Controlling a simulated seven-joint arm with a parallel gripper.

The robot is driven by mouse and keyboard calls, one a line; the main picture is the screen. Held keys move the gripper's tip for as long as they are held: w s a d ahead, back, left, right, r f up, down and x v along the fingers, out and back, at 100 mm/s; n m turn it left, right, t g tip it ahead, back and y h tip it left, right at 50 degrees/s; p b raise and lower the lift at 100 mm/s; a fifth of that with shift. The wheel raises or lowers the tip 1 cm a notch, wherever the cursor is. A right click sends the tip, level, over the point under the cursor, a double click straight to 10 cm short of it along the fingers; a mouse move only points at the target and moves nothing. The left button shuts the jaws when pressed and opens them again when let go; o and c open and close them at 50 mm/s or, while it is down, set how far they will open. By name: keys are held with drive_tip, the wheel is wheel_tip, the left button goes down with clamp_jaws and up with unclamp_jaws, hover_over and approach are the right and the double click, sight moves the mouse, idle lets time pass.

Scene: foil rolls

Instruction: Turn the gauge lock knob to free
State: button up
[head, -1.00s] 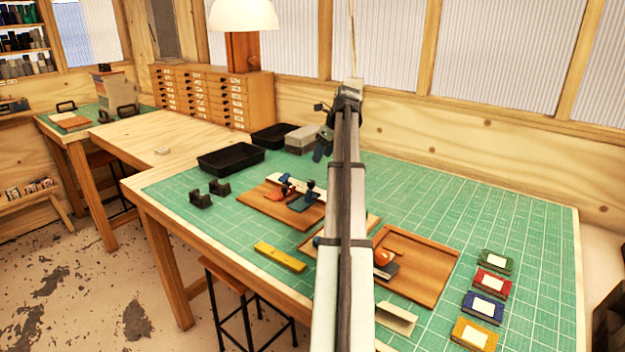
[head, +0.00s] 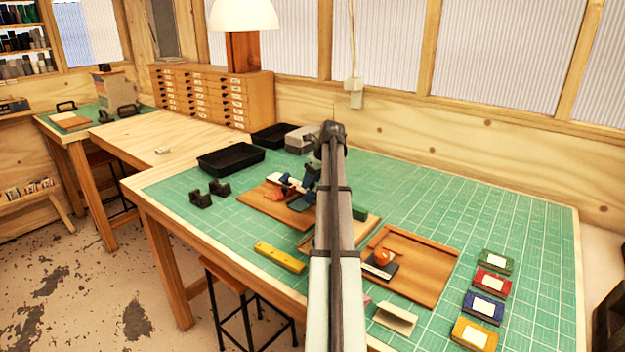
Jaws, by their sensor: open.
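The wooden board with a gauge-like fixture (head: 254,203) lies on the green mat left of my arm. On it I see a pale bar (head: 274,181), a small blue part (head: 285,177) and an orange part (head: 275,195). I cannot tell which part is the lock knob or how it is turned. My gripper (head: 309,178) is open, its dark fingers pointing down at the right end of the fixture. It covers the blue part there, and contact cannot be told. Another wooden board (head: 436,262) right of my arm carries an orange knob (head: 382,257) on a dark block.
A yellow bar (head: 279,257), two black blocks (head: 210,194) and a black tray (head: 231,161) lie around the fixture. Several coloured cases, one of them red (head: 491,284), line the right side. The mat's back right is clear.

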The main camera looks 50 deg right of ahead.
drive_tip(key=c, duration=1)
drive_tip(key=shift+c, duration=0.2)
drive_tip(key=shift+n, duration=0.3)
drive_tip(key=n, duration=0.1)
drive_tip(key=n+y, duration=0.1)
drive_tip(key=shift+d+n, duration=0.2)
drive_tip(key=shift+n, duration=0.1)
drive_tip(key=n, duration=0.2)
drive_tip(key=n+y, duration=0.1)
drive_tip(key=shift+w+d+n+g+y, duration=0.1)
drive_tip(key=shift+n+g+y, duration=0.2)
drive_tip(key=shift+n, duration=0.1)
drive_tip(key=n+g, duration=0.1)
drive_tip(key=n, duration=0.2)
drive_tip(key=n+g+y, duration=0.1)
drive_tip(key=n, duration=0.2)
drive_tip(key=shift+w, duration=0.1)
drive_tip(key=shift+n, duration=0.3)
